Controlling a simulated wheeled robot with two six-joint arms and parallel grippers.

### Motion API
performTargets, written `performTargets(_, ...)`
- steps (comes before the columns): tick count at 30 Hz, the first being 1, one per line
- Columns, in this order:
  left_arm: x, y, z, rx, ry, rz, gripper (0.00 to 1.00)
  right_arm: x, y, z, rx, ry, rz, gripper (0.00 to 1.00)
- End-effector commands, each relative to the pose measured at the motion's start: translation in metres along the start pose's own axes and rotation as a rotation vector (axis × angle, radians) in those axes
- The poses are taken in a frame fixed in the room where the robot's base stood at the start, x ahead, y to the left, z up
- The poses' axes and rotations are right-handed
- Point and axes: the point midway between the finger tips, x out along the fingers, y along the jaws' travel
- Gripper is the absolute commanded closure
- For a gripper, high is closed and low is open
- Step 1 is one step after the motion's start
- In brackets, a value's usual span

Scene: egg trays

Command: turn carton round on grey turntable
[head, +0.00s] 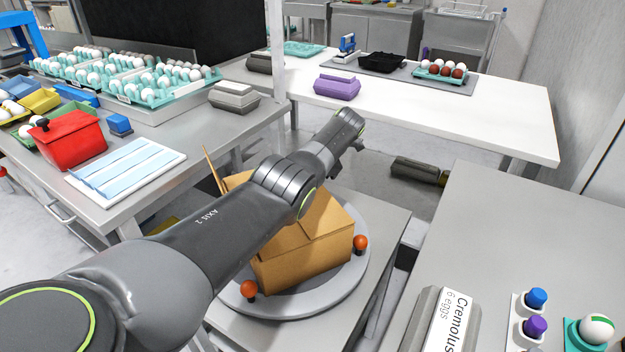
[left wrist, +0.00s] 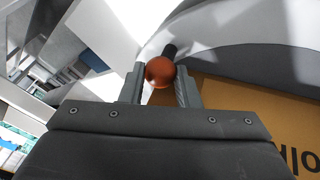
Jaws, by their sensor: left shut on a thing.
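The tan cardboard carton (head: 305,260) stands with flaps up on the round grey turntable (head: 345,295), partly behind my left arm. Two orange ball knobs show on the turntable rim, one at the front left (head: 248,290) and one at the right (head: 360,243). In the left wrist view my left gripper (left wrist: 159,85) is shut on an orange knob (left wrist: 160,71) between its fingers. In the head view my left fingers are hidden behind the arm. My right gripper is not in view.
A grey table at right holds a grey egg box (head: 432,325) and blue and purple capped items (head: 533,315). The left bench carries egg trays (head: 150,97) and a red box (head: 72,142). A white table (head: 500,110) stands behind, with a purple carton (head: 337,86).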

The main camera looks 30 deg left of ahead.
Motion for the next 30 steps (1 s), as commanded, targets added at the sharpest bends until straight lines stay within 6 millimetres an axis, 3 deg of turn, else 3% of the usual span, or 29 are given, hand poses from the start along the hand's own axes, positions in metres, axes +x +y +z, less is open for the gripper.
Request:
performTargets(17, 0.0006, 0.0008, -0.0012, -0.009, 0.003, -0.005, 1.00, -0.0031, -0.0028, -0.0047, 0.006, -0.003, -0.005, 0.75)
performTargets(18, 0.0006, 0.0008, -0.0012, -0.009, 0.003, -0.005, 0.69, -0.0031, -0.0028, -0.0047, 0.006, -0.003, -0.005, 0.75)
performTargets(22, 0.0006, 0.0008, -0.0011, -0.008, 0.003, -0.005, 0.52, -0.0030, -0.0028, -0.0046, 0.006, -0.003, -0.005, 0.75)
performTargets(30, 0.0005, 0.0007, -0.0010, -0.008, 0.003, -0.004, 0.49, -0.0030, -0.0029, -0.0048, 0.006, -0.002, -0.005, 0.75)
